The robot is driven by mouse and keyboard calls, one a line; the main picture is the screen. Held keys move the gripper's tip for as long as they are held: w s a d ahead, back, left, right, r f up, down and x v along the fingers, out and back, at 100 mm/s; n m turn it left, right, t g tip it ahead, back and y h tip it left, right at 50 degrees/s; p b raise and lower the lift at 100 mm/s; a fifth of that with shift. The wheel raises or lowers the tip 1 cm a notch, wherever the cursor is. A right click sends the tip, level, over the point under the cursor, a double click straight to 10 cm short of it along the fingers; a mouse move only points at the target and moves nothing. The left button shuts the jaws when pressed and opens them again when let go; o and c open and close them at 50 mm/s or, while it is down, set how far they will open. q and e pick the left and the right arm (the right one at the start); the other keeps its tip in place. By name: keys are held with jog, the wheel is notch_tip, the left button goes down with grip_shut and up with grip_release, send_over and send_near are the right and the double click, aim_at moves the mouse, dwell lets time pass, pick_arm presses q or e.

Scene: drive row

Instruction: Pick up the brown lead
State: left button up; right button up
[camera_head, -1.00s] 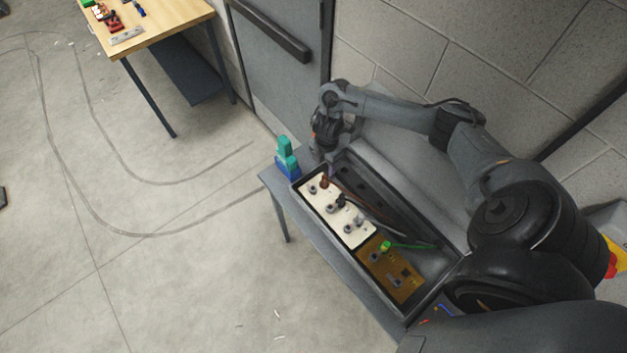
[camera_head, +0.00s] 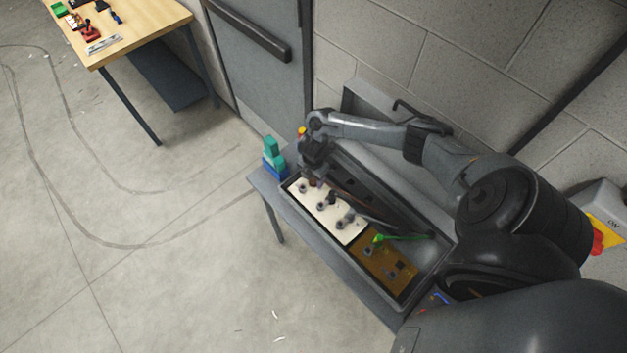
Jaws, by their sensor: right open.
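The brown lead (camera_head: 317,183) is at the far end of the open case (camera_head: 291,202), with its plug end at the white panel and its cable trailing toward the right inside the case. My right gripper (camera_head: 311,175) is open, pointing down right over the plug end and partly hiding it. I cannot tell whether the fingers touch it. My left gripper is out of view.
Dark and grey plugs stand on the white panel (camera_head: 352,236). A green lead (camera_head: 405,237) lies over the brown panel (camera_head: 373,270). Teal and blue blocks (camera_head: 273,158) stand beside the case. A wall is close behind; a wooden table (camera_head: 130,35) stands far left.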

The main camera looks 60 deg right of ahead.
jog(key=shift+c, duration=0.3)
grip_shut()
jog(key=shift+r, duration=0.1)
